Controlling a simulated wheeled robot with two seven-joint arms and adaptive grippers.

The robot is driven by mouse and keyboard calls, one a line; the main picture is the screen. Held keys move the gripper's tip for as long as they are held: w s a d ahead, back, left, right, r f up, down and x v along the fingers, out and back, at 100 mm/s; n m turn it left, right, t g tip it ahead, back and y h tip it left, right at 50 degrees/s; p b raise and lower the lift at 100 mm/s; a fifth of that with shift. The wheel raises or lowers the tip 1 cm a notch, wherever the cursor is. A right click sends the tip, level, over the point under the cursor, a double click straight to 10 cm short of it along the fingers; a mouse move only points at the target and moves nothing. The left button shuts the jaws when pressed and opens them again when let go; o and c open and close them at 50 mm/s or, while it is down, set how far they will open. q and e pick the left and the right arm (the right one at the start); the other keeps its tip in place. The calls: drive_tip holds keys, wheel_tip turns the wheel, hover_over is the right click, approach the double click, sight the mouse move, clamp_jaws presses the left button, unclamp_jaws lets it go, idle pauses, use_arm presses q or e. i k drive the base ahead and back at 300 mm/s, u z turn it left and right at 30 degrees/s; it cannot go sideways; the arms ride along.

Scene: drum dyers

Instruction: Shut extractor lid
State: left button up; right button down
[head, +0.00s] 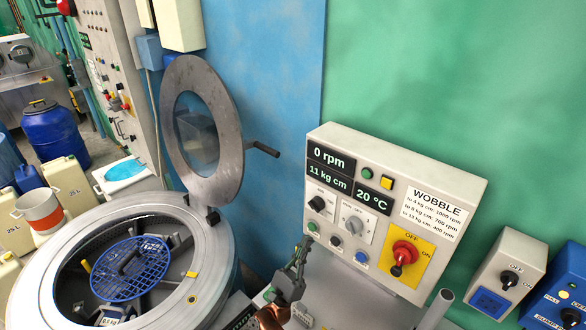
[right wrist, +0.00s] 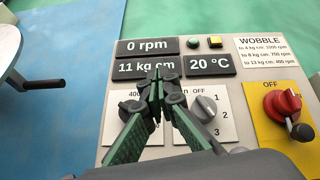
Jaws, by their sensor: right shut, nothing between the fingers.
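The extractor lid (head: 228,110) is a round grey metal ring with a clear window. It stands open, raised on its hinge at the back right of the extractor drum (head: 215,245). A dark handle (head: 262,148) sticks out from the lid's right side. In the right wrist view part of the lid (right wrist: 12,50) and its handle (right wrist: 45,84) show at the left edge. My right gripper (head: 300,245) is shut and empty, right of the drum and in front of the control panel (head: 322,205). It also shows in the right wrist view (right wrist: 160,75). My left gripper is out of view.
The panel has a red switch (head: 404,252), knobs and displays reading 0 rpm, 11 kg cm and 20 °C. A blue mesh disc (head: 128,268) lies inside the drum.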

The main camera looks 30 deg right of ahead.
sight(186, 72)
drive_tip(key=z, duration=0.1)
drive_tip(key=i, duration=1)
drive_tip(key=u, duration=0.05)
